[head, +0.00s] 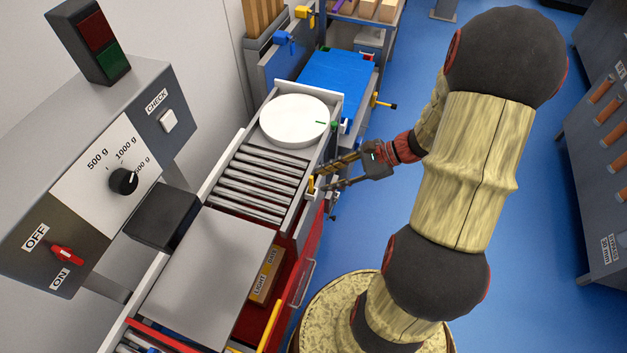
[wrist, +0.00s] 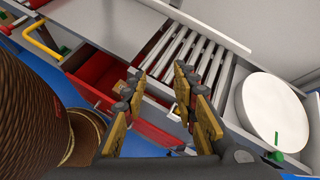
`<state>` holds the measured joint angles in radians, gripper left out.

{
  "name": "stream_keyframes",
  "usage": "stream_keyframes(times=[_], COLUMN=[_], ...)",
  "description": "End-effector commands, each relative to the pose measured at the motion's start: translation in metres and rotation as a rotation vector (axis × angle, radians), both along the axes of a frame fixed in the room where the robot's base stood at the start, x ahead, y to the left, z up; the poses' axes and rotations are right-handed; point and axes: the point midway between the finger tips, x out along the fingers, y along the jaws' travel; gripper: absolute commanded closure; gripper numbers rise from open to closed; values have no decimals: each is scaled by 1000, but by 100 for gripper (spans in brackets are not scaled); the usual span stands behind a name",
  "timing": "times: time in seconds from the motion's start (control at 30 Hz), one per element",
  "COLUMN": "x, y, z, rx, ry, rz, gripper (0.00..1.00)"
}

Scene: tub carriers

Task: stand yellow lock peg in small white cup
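My gripper (head: 326,176) is beside the near side rail of the roller bed. In the wrist view my gripper (wrist: 160,76) is open, its two fingers apart with nothing clearly held between them. I cannot make out the small white cup for certain in either view.
The roller bed (head: 258,183) lies between a grey plate (head: 212,270) and a round white turntable (head: 295,121). The control panel (head: 92,185) stands left. Blue floor (head: 400,60) is open on the right.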

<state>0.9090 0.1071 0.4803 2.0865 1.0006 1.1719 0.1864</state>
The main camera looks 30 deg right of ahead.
Motion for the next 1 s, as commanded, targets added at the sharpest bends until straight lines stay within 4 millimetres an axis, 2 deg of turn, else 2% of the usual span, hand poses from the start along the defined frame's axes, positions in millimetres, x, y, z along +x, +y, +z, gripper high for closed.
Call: stream_keyframes(times=[0.03, 0.2, 0.4, 0.6, 0.7, 0.83, 1.0], x=[-2, -26, -59, -86, -95, -101, -103], y=[23, 76, 113, 131, 134, 136, 135], z=[19, 63, 111, 160, 180, 197, 204], rx=[-96, -397, -765, -1131, -1278, -1401, -1453], ry=[-28, -121, -286, -495, -587, -666, -696], rz=[126, 505, 905, 1223, 1324, 1395, 1424], gripper=[72, 72, 72, 72, 72, 72, 72])
